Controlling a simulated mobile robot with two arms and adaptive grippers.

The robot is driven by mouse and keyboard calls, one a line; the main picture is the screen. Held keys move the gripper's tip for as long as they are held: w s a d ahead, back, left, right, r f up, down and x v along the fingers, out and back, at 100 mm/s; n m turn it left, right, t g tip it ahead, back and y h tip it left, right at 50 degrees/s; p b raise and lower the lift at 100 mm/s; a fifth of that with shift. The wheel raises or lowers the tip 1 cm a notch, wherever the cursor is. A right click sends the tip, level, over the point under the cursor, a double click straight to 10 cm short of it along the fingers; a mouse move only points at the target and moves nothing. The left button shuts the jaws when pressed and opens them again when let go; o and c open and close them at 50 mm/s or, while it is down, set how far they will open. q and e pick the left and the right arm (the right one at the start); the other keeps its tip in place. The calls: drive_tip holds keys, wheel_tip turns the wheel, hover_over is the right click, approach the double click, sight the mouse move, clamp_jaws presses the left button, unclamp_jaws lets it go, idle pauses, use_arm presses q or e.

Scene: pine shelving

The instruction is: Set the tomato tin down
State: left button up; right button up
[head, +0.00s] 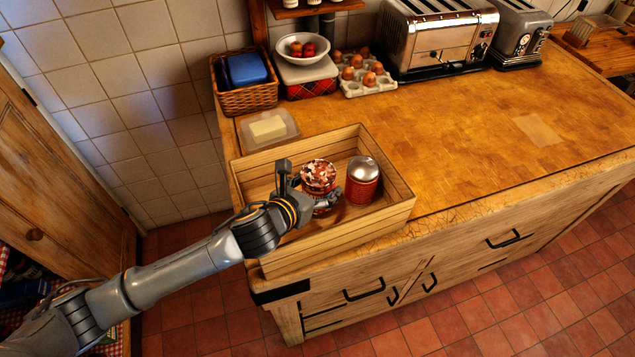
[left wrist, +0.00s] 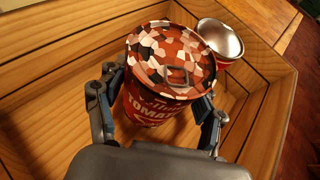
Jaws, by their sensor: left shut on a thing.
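The tomato tin (head: 319,174) is red with a mottled red, white and black lid. In the left wrist view the tin (left wrist: 152,105) shows part of the word "TOMA" on its side. My left gripper (head: 322,202) is shut on it, with a finger on each side of its body in the left wrist view (left wrist: 160,115). The tin is upright inside the wooden crate (head: 325,235). I cannot tell whether its base touches the crate floor. My right gripper is not in view.
A second red tin with a silver domed top (head: 362,180) stands close to the right in the crate. The crate sits at the counter's left front corner. A butter dish (head: 269,128), basket (head: 245,98) and egg tray (head: 368,88) stand behind. The counter (head: 470,130) is clear to the right.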

use_arm(q)
drive_tip(key=o, duration=1.6)
drive_tip(key=shift+r, duration=0.45)
drive_tip(key=b+v, duration=0.1)
drive_tip(key=v, duration=1.1)
drive_tip(key=shift+r, duration=0.1)
drive_tip(key=shift+w, duration=0.1)
